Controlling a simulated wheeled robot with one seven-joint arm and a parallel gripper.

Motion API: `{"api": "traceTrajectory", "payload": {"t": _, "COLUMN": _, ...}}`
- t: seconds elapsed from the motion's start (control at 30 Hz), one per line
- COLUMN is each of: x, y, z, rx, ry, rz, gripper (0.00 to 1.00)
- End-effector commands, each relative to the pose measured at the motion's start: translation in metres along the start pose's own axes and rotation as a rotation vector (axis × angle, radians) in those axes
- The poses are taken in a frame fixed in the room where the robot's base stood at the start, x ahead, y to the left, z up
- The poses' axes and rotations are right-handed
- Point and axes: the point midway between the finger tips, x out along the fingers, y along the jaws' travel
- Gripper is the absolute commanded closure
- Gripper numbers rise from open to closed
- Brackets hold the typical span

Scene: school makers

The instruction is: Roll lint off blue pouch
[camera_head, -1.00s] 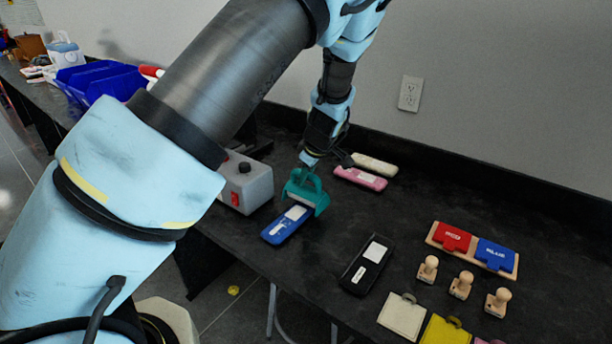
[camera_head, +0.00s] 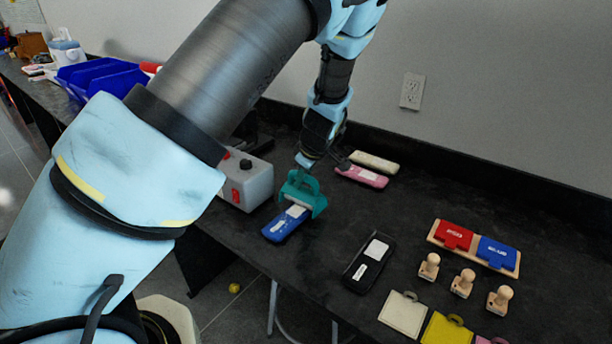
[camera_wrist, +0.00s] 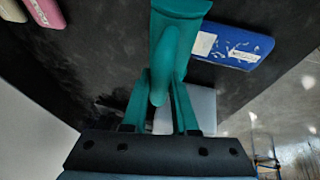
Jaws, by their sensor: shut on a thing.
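A blue pouch (camera_head: 282,227) lies flat on the black table near its front edge, with a pale label on top. In the wrist view the pouch (camera_wrist: 240,28) shows at the upper right, with white lint bits beside its label. A teal lint roller (camera_head: 313,205) with a pale roll is at the far end of the pouch; I cannot tell whether it touches. My gripper (camera_head: 300,168) is shut on the teal roller's handle. In the wrist view the handle (camera_wrist: 165,70) runs up from the jaws, hiding part of the roller.
A grey box with a red switch (camera_head: 252,184) stands close left of the pouch. A black pouch (camera_head: 360,275) lies to the right, a pink pouch (camera_head: 365,177) and a cream pouch (camera_head: 374,161) behind. Wooden stamps (camera_head: 463,283) and a red-and-blue pad tray (camera_head: 477,262) are farther right.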

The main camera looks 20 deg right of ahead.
Motion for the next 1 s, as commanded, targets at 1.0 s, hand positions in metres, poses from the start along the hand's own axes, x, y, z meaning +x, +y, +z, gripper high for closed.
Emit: {"api": "traceTrajectory", "payload": {"t": 1.0, "x": -0.011, "y": -0.057, "z": -0.004, "rx": 0.001, "ry": -0.001, "rz": 0.000, "gripper": 1.00}}
